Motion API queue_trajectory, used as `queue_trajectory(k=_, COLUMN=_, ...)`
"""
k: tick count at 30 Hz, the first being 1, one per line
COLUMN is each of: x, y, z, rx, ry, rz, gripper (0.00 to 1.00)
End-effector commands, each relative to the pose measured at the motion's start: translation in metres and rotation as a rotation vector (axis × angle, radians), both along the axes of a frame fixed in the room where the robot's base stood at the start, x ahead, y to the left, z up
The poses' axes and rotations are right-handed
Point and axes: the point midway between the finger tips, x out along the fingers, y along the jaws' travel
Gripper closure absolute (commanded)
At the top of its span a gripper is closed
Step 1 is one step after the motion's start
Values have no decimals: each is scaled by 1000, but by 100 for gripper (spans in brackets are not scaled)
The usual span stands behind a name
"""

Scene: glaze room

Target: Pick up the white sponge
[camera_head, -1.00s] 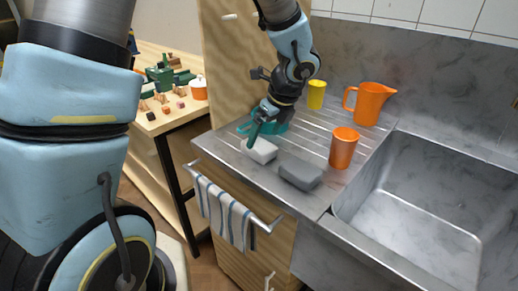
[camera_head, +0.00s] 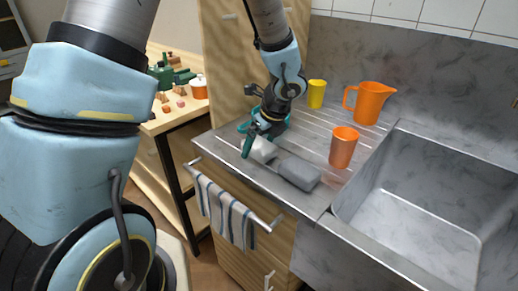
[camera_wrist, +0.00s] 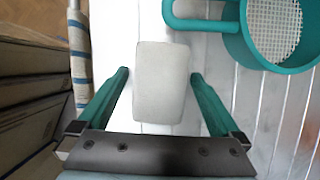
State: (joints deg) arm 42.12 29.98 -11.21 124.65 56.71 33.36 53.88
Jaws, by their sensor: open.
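The white sponge (camera_wrist: 161,84) lies on the metal drainboard and shows whole in the wrist view, between the two green fingers of my gripper (camera_wrist: 162,75). The fingers are open, one on each side of the sponge, with a visible gap to it on both sides. In the head view the white sponge (camera_head: 262,150) is partly hidden behind a finger of my gripper (camera_head: 257,143). I cannot tell how high the fingertips are above the drainboard.
A teal strainer (camera_wrist: 272,62) stands close by. An orange cup (camera_head: 343,148), an orange jug (camera_head: 368,104) and a yellow cup (camera_head: 316,94) stand on the drainboard (camera_head: 330,187). A striped towel (camera_head: 226,212) hangs in front.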

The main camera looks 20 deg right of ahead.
Motion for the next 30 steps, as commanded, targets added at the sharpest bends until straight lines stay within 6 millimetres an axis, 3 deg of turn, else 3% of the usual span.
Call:
queue_trajectory(k=2, x=0, y=0, z=-1, rx=0, ry=0, rz=0, gripper=1)
queue_trajectory(k=22, x=0, y=0, z=-1, rx=0, ry=0, rz=0, gripper=76)
queue_trajectory(k=30, x=0, y=0, z=4, rx=-1, ry=0, rz=0, gripper=76)
